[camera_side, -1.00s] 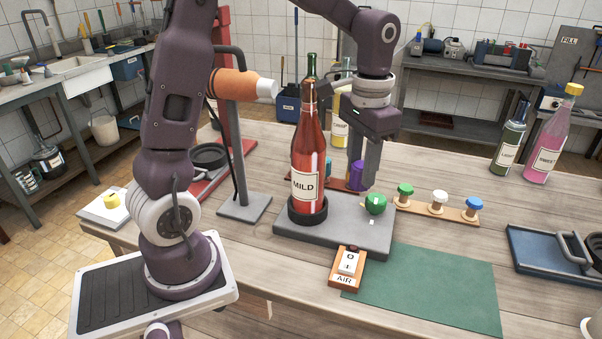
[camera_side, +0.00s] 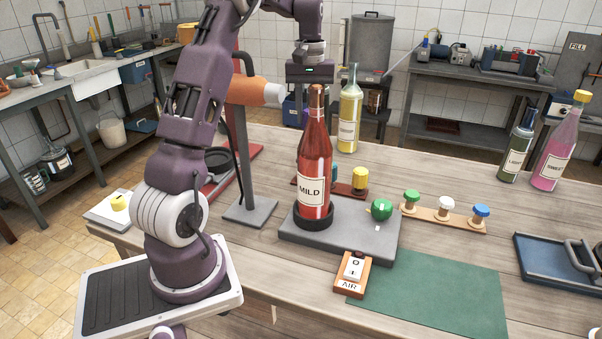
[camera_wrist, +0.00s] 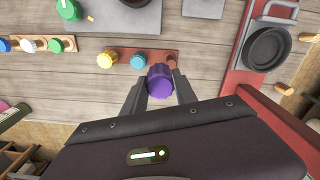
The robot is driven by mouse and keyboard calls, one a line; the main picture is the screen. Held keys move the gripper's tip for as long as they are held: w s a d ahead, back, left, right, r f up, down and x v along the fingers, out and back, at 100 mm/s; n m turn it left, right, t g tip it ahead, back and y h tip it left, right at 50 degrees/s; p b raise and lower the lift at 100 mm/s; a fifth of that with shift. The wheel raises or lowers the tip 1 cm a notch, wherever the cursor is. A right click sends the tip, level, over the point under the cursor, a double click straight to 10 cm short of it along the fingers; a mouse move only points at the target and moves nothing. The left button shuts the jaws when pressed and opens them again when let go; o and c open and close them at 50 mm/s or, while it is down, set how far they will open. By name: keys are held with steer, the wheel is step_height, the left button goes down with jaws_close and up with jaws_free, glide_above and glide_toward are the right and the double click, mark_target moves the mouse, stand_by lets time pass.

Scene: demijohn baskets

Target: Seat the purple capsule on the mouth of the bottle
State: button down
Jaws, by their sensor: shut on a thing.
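The purple capsule (camera_wrist: 160,82) sits between the two fingers of my gripper (camera_wrist: 159,78) in the wrist view, which is shut on it. In the side view, my gripper's body is raised behind the top of the bottle. The fingers and capsule are hidden there. The red bottle (camera_side: 315,155), labelled MILD, stands upright in a black ring (camera_side: 313,218) on a grey platform (camera_side: 350,247). Its top looks brown. The capsule's height over the table is hard to judge.
A rack behind the bottle holds a yellow cap (camera_side: 360,178) and a blue one (camera_wrist: 138,61). A row of green, white and blue caps (camera_side: 445,212) lies right. A yellow bottle (camera_side: 350,115) stands behind. A red stand (camera_wrist: 255,65) is at right in the wrist view.

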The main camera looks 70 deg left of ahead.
steer(key=shift+n, duration=0.7)
steer(key=a+f, duration=0.2)
steer(key=f, duration=0.1)
steer(key=s+a+f, duration=0.1)
steer(key=f, duration=0.1)
step_height(320, 180, down, 10)
steer(key=shift+r, duration=0.15)
steer(key=c, duration=1)
jaws_free()
steer(key=shift+f, duration=0.2)
steer(key=shift+o, duration=0.2)
